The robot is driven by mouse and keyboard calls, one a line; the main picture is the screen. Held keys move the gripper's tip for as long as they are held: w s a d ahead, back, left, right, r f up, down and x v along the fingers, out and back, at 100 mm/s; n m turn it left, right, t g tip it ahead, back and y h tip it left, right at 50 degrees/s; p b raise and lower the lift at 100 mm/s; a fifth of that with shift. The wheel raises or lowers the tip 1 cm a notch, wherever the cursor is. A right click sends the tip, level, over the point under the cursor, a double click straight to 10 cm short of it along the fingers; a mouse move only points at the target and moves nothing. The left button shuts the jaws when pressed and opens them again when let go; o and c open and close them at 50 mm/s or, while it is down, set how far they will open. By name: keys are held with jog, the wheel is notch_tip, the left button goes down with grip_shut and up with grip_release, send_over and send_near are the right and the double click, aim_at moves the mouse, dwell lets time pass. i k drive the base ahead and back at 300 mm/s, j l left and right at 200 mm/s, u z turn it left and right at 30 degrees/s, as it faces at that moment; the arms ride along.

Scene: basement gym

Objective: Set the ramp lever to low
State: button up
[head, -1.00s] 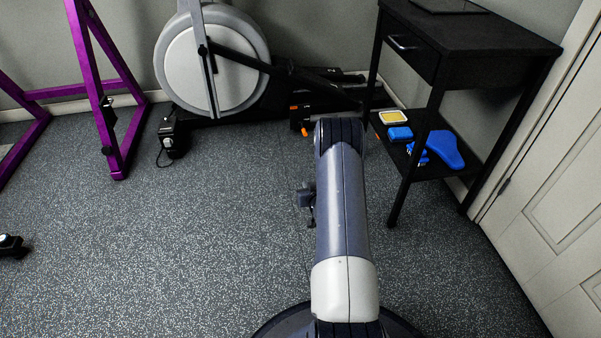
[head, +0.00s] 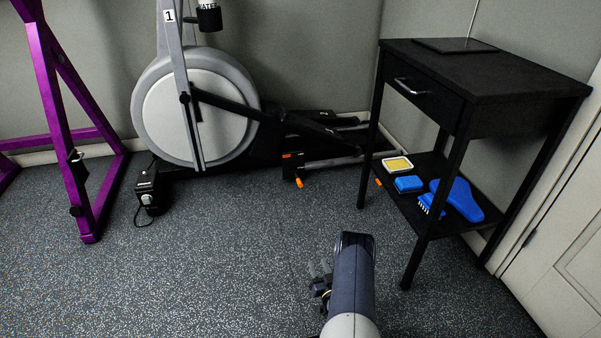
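The elliptical machine (head: 205,110) stands against the back wall, with a big grey and white wheel housing. Low on its rail, right of the wheel, is a small orange-tipped part (head: 299,183) that looks like the ramp lever. It points down toward the floor; its setting is too small to read. My gripper (head: 319,283) shows small and dark beside my arm at the bottom centre, well in front of the machine. My arm partly hides it, and its fingers are too unclear to tell open from shut. It touches nothing that I can see.
A black side table (head: 480,75) with a drawer stands at right, close to the lever's side. Its lower shelf holds blue items (head: 460,198) and a yellow-topped box (head: 397,164). A purple frame (head: 65,130) stands at left. A white door (head: 560,250) is at right. The middle floor is clear.

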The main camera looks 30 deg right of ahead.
aim_at(299, 183)
jog(key=i+l, duration=0.25)
jog(key=i, duration=0.3)
jog(key=i+l+z, duration=0.1)
jog(key=i, duration=0.5)
jog(key=i+l+z, duration=0.1)
jog(key=i+l, duration=0.2)
jog(key=i, duration=0.3)
